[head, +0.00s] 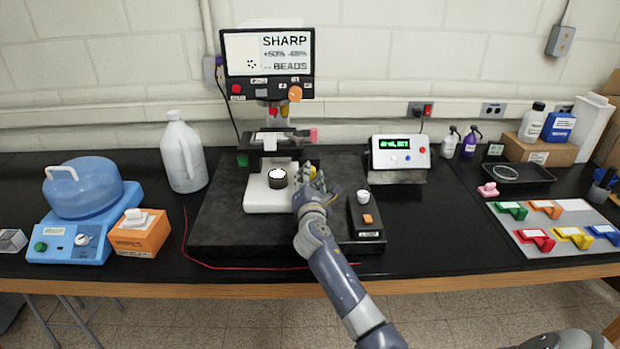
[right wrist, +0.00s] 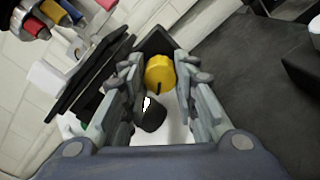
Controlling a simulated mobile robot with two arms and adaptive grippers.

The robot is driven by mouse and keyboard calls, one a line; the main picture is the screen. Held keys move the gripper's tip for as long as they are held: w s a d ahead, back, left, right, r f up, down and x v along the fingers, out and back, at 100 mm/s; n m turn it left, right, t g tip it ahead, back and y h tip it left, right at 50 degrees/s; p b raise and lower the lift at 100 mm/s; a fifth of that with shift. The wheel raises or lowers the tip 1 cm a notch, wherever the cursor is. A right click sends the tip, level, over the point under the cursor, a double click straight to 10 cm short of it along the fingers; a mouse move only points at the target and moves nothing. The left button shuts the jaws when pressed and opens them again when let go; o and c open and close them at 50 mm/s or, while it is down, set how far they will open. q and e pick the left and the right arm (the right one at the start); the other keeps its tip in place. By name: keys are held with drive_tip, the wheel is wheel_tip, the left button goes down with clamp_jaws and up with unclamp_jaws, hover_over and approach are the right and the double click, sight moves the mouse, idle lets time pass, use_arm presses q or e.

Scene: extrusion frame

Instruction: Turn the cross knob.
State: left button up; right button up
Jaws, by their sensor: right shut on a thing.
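A yellow knob (right wrist: 160,73) with a ribbed rim shows in the right wrist view, on a dark block beside the white stage of the microscope. I take it to be the cross knob; no cross shape can be made out. My right gripper (right wrist: 164,84) has its fingers on either side of the knob and is shut on it. In the head view my right gripper (head: 311,183) is at the right side of the white stage (head: 262,198) and hides most of the knob. My left gripper is in neither view.
A dark round holder with a white top (head: 277,178) stands on the stage, left of my gripper. The microscope's screen (head: 267,53) rises behind. A black control box (head: 366,220) is close on the right. A red cable (head: 240,267) runs along the front.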

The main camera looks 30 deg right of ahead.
drive_tip(key=shift+f, duration=0.1)
drive_tip(key=shift+m+b, duration=2.6)
drive_tip(key=shift+m, duration=3.6)
drive_tip(key=shift+a, duration=0.1)
